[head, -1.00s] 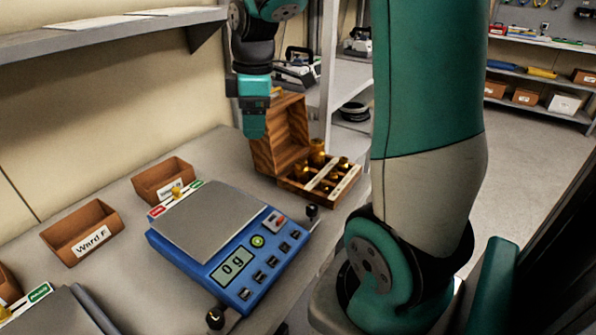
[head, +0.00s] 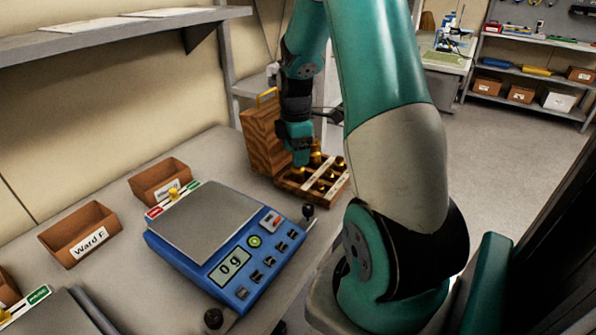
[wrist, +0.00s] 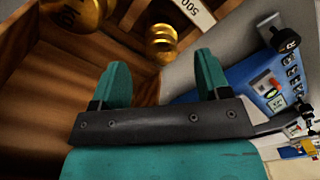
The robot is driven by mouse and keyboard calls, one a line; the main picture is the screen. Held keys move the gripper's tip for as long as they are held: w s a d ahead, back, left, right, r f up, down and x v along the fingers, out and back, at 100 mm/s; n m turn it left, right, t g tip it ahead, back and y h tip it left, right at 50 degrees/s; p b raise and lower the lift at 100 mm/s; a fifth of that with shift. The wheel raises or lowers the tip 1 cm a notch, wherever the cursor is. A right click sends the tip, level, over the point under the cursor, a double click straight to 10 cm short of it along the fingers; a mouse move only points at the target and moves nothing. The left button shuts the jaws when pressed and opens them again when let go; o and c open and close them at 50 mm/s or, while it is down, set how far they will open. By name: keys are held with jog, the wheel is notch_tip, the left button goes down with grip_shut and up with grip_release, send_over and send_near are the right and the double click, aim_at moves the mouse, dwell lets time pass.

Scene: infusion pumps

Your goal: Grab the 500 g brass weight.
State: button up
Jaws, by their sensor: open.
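An open wooden weight box (head: 283,185) holds several brass weights (head: 316,158) in compartments, with pale label strips. In the wrist view a strip reading "500" (wrist: 188,10) is at the top. A brass weight (wrist: 161,45) stands just below and left of it, in line with the gap between my fingers. A larger brass weight (wrist: 78,12) is at the upper left, partly cut off. I cannot tell for certain which one is the 500 g weight. My gripper (head: 300,160) is open and empty over the box's left part; its two teal fingers (wrist: 162,72) are apart.
The box's raised wooden lid (head: 265,138) stands close behind my gripper. A blue scale (head: 225,240) reading 0 g sits in front of the box. Brown bins (head: 82,235) line the wall, and a shelf (head: 120,35) hangs above.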

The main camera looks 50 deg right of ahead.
aim_at(298, 171)
jog(key=f+p, duration=0.1)
jog(key=f, duration=0.4)
jog(key=shift+s+f, duration=0.2)
grip_shut()
jog(key=shift+r, duration=0.1)
